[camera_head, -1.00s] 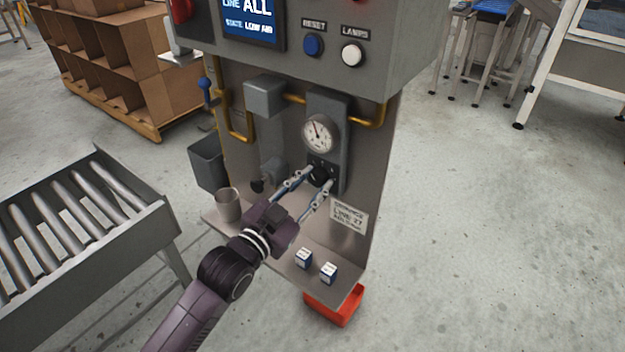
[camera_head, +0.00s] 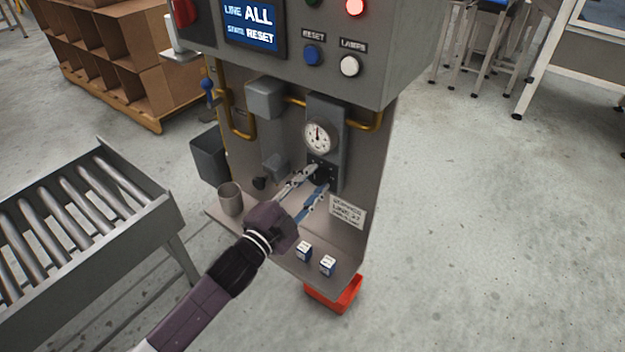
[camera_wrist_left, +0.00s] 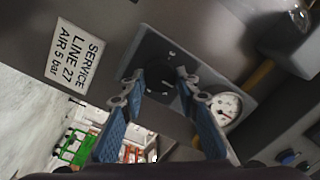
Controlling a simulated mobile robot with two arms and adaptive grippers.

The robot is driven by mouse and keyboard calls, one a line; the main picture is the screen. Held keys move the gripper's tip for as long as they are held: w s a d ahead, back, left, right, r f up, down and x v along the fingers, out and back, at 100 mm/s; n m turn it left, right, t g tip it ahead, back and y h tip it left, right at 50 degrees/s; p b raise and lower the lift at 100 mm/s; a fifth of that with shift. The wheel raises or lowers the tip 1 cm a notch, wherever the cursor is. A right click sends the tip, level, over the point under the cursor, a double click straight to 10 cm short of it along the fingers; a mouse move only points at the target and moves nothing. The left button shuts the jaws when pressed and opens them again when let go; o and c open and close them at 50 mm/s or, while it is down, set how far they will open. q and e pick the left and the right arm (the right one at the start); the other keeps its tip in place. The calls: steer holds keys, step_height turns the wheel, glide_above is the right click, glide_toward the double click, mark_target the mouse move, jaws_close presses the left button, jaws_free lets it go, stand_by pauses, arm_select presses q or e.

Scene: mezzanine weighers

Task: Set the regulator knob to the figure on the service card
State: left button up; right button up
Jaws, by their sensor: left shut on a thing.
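The black regulator knob (camera_head: 321,174) sits on a grey plate below the round white gauge (camera_head: 318,137). My left gripper (camera_head: 314,176) is shut on the knob, one finger on each side. The knob (camera_wrist_left: 166,84) and the gripper (camera_wrist_left: 160,90) also show in the left wrist view. The gauge needle points about straight up; its figures are too small to read. The white service card (camera_head: 346,212) is right of and below the knob; in the left wrist view the card (camera_wrist_left: 77,57) reads "SERVICE LINE 27 AIR 5 bar". My right gripper is not in view.
The screen (camera_head: 250,24) above reads "LINE ALL" and "STATE RESET". A red lamp (camera_head: 355,6) glows near the blue reset button (camera_head: 313,55). A cup (camera_head: 230,199) and two small boxes (camera_head: 316,258) stand on the shelf. A roller conveyor (camera_head: 85,240) is at left.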

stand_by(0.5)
arm_select(q)
steer(key=o, duration=1.2)
steer(key=shift+c, duration=0.2)
steer(key=shift+s, duration=0.1)
steer(key=shift+s+a+f, duration=0.1)
steer(key=shift+s+a, duration=0.1)
steer(key=v, duration=1.1)
steer(key=shift+s+a, duration=0.1)
steer(key=shift+s, duration=0.05)
